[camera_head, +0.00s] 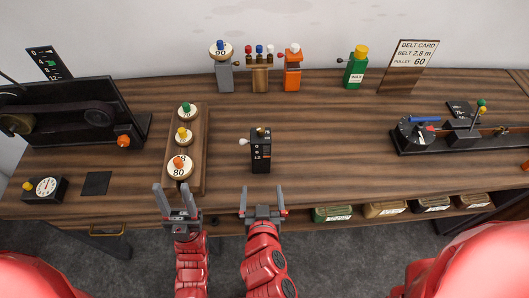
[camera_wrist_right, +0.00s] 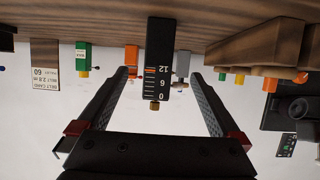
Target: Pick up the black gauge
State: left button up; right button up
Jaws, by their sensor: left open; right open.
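A black upright gauge (camera_head: 260,152) with a white 0-6-12 scale stands on the table near its front edge, with a pale knob on its left side. In the right wrist view the gauge (camera_wrist_right: 158,50) appears upside down, centred between the fingers, with a brass knob on its end. My right gripper (camera_head: 262,193) is open and empty, just in front of the gauge and apart from it. My left gripper (camera_head: 174,190) is open and empty, at the front end of the wooden peg board. A black box with a round white dial (camera_head: 46,187) sits at the far left.
The wooden board (camera_head: 197,150) with several knobbed discs stands left of the gauge. Grey, wooden and orange (camera_head: 292,72) devices and a green block (camera_head: 355,70) line the back. A dial mechanism (camera_head: 418,133) is at right. The table between it and the gauge is clear.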

jog(key=b, duration=0.7)
send_near(262, 163)
jog(key=x, duration=0.4)
jog(key=shift+s+f, duration=0.1)
jog(key=shift+f, duration=0.3)
jog(key=w, duration=0.2)
jog(key=shift+w+p, duration=0.35)
jog(key=shift+w+f, duration=0.35)
jog(key=shift+w, duration=0.2)
jog(key=shift+w+p, duration=0.35)
jog(key=shift+p, duration=0.05)
jog(key=p+x, duration=0.2)
jog(key=x, duration=0.2)
jog(key=shift+f, duration=0.1)
jog(key=shift+w+f, duration=0.25)
jog(key=shift+w, duration=0.05)
grip_shut()
